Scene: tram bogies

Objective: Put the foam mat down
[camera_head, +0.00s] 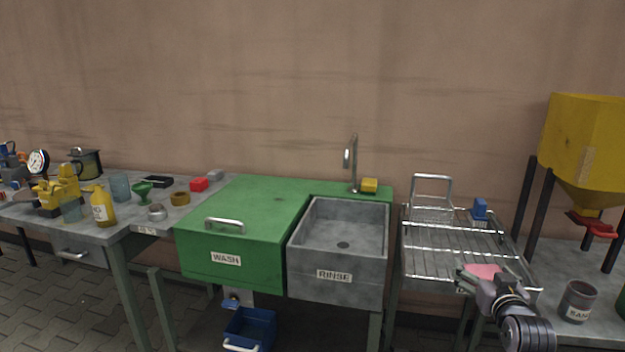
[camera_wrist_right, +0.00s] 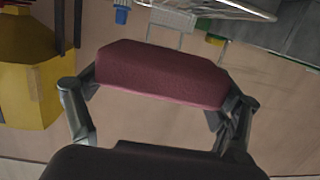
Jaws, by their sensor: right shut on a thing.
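The foam mat shows as a pink piece (camera_head: 484,270) at my right gripper in the head view. In the right wrist view it is a dark pink block (camera_wrist_right: 160,75) held between the two fingers. My right gripper (camera_head: 480,279) is shut on it, over the front right part of the wire rack (camera_head: 440,240). I cannot tell whether the mat touches the rack. The fingers also show in the right wrist view (camera_wrist_right: 155,112). My left gripper is not in view.
A blue item (camera_head: 480,208) and a wire basket (camera_head: 431,197) stand at the rack's back. The rinse basin (camera_head: 338,274) is left of the rack. A grey can (camera_head: 578,301) and a yellow hopper (camera_head: 585,145) are right. The rack's middle is clear.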

